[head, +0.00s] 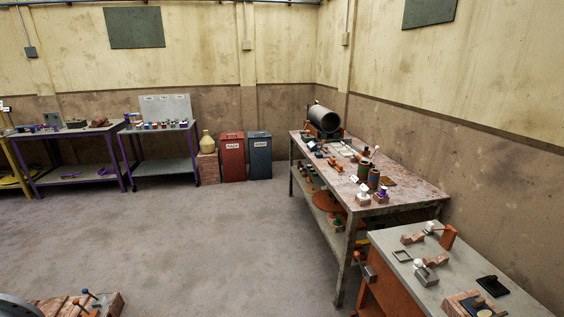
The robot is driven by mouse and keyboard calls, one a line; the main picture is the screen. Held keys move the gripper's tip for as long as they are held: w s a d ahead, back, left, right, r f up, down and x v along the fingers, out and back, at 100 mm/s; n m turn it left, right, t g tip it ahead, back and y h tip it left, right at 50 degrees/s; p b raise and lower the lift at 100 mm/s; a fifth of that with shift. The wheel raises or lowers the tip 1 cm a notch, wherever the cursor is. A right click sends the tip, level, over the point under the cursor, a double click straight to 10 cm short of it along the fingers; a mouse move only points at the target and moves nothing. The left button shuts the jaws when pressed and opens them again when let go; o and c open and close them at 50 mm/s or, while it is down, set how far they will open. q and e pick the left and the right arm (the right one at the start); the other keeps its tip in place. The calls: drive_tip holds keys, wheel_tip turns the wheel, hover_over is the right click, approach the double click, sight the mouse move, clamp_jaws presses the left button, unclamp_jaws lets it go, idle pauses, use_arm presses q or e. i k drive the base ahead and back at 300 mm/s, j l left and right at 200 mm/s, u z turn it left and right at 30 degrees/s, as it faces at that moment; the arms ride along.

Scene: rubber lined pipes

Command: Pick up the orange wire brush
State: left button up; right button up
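I cannot make out the orange wire brush for certain. Several small orange items (335,163) lie on the long worn workbench (408,198) at the right, too small to identify. An orange upright block (448,236) stands on the nearer grey-topped bench (392,240) at the lower right; its kind is unclear. Neither of my grippers is in view.
A large dark pipe (323,119) rests at the workbench's far end. A red bin (232,157) and a blue-grey bin (259,155) stand by the back wall. Purple-legged tables (70,178) are at the left. The middle floor (220,240) is clear.

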sight(333, 163)
drive_tip(key=i, duration=0.8)
drive_tip(key=i+z, duration=0.2)
drive_tip(key=i, duration=0.2)
drive_tip(key=i+j+z, duration=0.2)
drive_tip(key=i, duration=0.2)
drive_tip(key=i+j+z, duration=0.15)
drive_tip(key=i+z, duration=0.3)
drive_tip(key=i+j+z, duration=0.25)
drive_tip(key=z, duration=0.2)
drive_tip(key=i+j+z, duration=0.25)
drive_tip(key=j+z, duration=0.2)
drive_tip(key=i+j+z, duration=0.25)
drive_tip(key=j+z, duration=0.2)
drive_tip(key=i+j+z, duration=0.2)
drive_tip(key=j, duration=0.2)
drive_tip(key=j+z, duration=0.2)
drive_tip(key=j, duration=0.2)
